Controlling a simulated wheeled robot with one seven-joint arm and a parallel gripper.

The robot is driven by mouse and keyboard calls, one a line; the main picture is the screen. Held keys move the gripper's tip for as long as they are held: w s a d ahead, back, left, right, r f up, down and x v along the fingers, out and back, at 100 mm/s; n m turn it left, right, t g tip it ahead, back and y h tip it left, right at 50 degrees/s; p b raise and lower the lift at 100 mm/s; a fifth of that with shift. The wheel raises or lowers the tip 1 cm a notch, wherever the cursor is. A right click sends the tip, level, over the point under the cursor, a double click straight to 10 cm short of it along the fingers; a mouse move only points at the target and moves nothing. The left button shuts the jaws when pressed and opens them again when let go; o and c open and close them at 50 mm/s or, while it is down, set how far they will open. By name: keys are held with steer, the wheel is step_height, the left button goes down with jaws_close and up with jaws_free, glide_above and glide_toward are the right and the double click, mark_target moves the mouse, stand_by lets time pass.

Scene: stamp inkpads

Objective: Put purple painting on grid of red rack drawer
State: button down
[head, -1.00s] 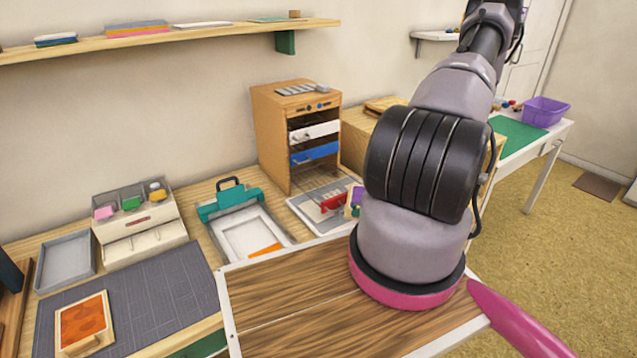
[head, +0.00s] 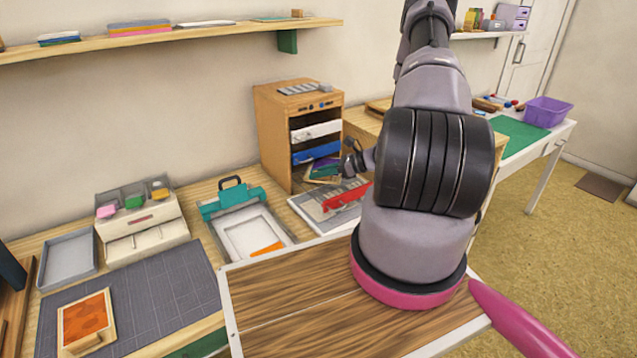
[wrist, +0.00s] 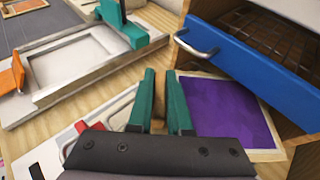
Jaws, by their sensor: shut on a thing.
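The purple painting (wrist: 215,108) has a pale wooden frame. It lies partly under the blue drawer front, at the lower opening of the wooden rack (head: 270,140); its purple also shows small in the head view (head: 322,164). My gripper (wrist: 160,85) has green fingers shut on the painting's small tan grip at its left edge.
The blue drawer (wrist: 245,60) juts out just above the painting, with a metal handle and wire grid. A white drawer (head: 316,131) is above it. A teal-clamped frame (head: 240,225) stands left. An orange painting (head: 86,318) lies on the dark mat (head: 160,265).

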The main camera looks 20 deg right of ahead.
mark_target(324, 181)
steer(key=shift+f, duration=1.7)
steer(key=shift+f, duration=0.1)
steer(key=c, duration=0.8)
jaws_free()
steer(key=shift+c, duration=0.2)
